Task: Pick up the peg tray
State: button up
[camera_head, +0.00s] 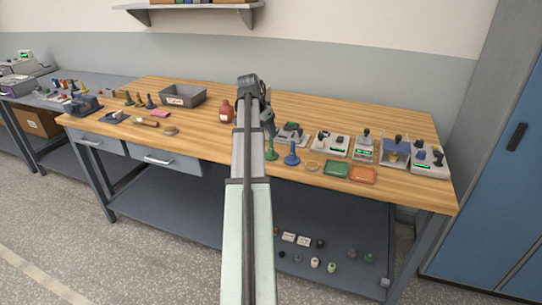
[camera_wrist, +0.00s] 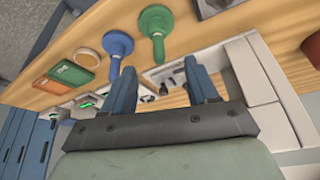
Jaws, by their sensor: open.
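A small pale grey tray (camera_head: 300,139) with dark parts on it stands on the wooden bench, just right of my gripper. It looks like the peg tray, though no label can be read. In the wrist view the tray (camera_wrist: 168,73) shows behind and between my fingers, partly hidden by them. My gripper (camera_head: 270,125) is above the bench, mostly seen behind my own arm. In the wrist view my gripper (camera_wrist: 160,68) has its two blue fingers wide apart with nothing held. I cannot tell how high the fingers are above the tray.
A green bobbin-like piece (camera_head: 271,151) and a blue one (camera_head: 292,154) stand in front of the tray. White devices (camera_head: 331,145) stand to its right. A red bottle (camera_head: 227,112) and grey bin (camera_head: 183,95) are left.

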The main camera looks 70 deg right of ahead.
aim_at(272, 145)
jog(key=shift+x, duration=4.95)
jog(key=shift+s+a, duration=0.1)
grip_shut()
